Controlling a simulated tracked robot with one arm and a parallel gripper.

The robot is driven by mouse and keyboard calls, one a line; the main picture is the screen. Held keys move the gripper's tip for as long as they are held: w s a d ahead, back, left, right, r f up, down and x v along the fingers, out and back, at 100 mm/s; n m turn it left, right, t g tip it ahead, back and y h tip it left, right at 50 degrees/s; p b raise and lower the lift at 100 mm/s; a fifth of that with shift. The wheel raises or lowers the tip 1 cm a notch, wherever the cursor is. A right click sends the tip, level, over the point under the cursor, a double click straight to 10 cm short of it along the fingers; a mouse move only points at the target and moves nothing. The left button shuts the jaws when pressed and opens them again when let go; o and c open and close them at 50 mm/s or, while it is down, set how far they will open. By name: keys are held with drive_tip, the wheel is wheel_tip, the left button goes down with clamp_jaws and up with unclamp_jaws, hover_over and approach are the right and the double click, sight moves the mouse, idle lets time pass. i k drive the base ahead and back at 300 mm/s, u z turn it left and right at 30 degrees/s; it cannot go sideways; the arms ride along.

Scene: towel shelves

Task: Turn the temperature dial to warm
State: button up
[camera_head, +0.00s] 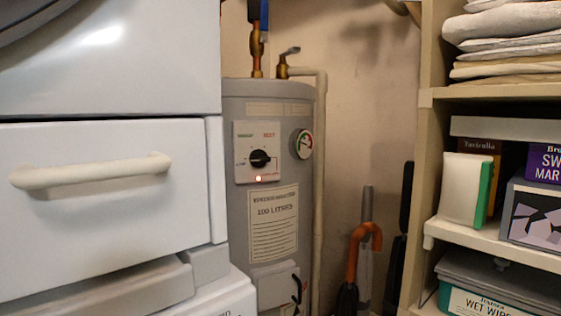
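The temperature dial (260,159) is a small black round knob on a white control panel (243,143). The panel is on the front of a grey upright water heater (236,205) at the centre-left. A pale mark on the knob seems to point left, towards small dark text; I cannot be sure at this size. Dark lettering is at the panel's upper left and red lettering at its upper right, both too small to read surely. A small light (258,178) glows below the knob. My gripper is not in view, and nothing touches the dial.
A white appliance with a drawer handle (92,172) fills the left, close to the heater. Right of the dial is a round gauge (303,144). An orange-handled tool (362,250) leans in the corner. Shelves (429,97) with towels and boxes stand right.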

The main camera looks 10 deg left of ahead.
sight(258, 158)
drive_tip(key=z, duration=0.05)
drive_tip(key=i, duration=1)
drive_tip(key=u, duration=0.05)
